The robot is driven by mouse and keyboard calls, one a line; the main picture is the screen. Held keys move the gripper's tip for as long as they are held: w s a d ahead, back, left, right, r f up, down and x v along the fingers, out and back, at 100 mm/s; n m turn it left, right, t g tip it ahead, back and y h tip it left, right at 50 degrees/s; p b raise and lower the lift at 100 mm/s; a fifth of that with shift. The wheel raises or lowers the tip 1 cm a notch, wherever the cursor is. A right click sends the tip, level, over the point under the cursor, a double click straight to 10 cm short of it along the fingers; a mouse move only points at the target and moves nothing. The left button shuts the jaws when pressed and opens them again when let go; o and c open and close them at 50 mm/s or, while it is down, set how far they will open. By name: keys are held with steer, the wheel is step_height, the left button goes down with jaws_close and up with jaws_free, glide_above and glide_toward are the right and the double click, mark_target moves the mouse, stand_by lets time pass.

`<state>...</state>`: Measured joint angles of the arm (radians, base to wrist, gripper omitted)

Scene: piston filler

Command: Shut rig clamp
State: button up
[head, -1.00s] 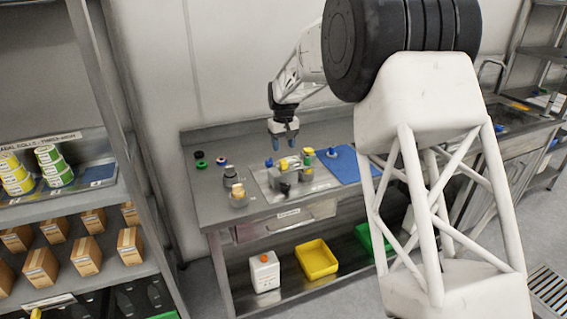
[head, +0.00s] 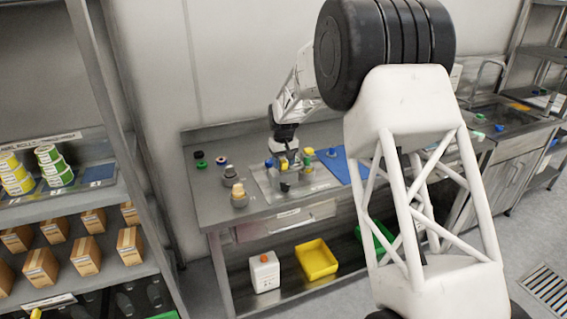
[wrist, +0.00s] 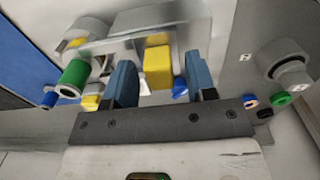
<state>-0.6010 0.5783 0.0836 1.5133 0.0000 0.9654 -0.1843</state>
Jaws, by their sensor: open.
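The rig (head: 304,186) is a low grey metal fixture on a plate on the steel workbench. In the wrist view its grey metal body (wrist: 125,48) fills the upper middle. A yellow block (wrist: 158,66), which looks like the clamp's handle, stands out from it. My gripper (wrist: 159,72) is open, with one blue finger on each side of the yellow block. I cannot tell whether either finger touches it. In the head view my gripper (head: 285,158) is low over the rig and hides part of it. Whether the clamp is open or shut is not clear.
A green-ended cylinder (wrist: 75,72) and small blue and yellow parts sit beside the rig. A blue mat (head: 352,168) lies to its right. A grey fitting with a pale yellow top (head: 238,195) stands at the left. A yellow bin (head: 316,262) is on the lower shelf.

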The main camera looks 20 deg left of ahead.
steer(key=shift+f, duration=0.2)
jaws_close()
steer(key=shift+w+d, duration=1.65)
jaws_free()
steer(key=shift+r, duration=0.15)
step_height(320, 180, up, 8)
steer(key=shift+f, duration=0.25)
